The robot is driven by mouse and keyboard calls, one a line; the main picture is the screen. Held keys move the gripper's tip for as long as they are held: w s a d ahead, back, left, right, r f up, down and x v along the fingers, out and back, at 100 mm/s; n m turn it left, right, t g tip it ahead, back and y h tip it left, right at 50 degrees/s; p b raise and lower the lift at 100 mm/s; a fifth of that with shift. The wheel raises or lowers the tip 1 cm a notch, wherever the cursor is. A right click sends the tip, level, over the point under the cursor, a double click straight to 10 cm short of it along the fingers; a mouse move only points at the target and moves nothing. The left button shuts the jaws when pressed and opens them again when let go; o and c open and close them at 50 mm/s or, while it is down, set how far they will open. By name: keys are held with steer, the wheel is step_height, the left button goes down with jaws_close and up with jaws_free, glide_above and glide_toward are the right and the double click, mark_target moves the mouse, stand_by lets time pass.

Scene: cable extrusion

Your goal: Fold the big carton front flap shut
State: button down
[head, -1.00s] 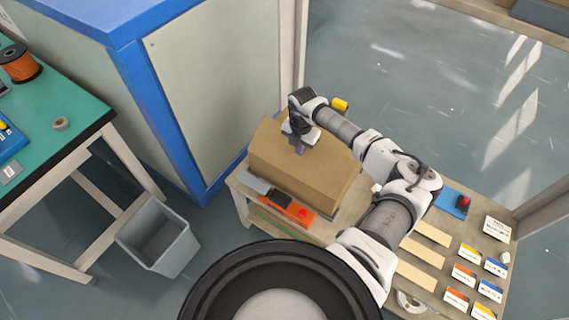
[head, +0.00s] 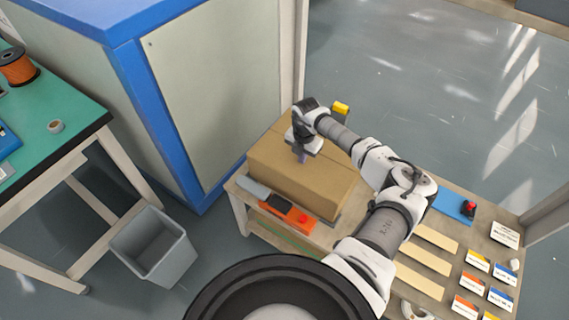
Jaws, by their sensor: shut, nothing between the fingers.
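The big brown carton (head: 290,186) stands on the near left end of a wooden workbench. Its top looks almost flat, with a front flap (head: 272,158) lying over the near side of the opening. A thin line runs across the top beside it. My gripper (head: 301,158) is shut and empty, pointing down at the carton top near its middle. I cannot tell whether the fingertips touch the flap. My gripper and arm hide the far right part of the carton top.
An orange device with a red button (head: 300,217) and a grey tool lie in front of the carton. Cardboard strips (head: 424,262), a blue pad (head: 455,205) and several small labelled boxes (head: 476,260) are on the right. A grey bin (head: 155,250) stands on the floor at left.

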step_height(320, 180, up, 7)
steer(key=p, duration=0.7)
steer(key=shift+f, duration=0.1)
steer(key=shift+r, duration=0.85)
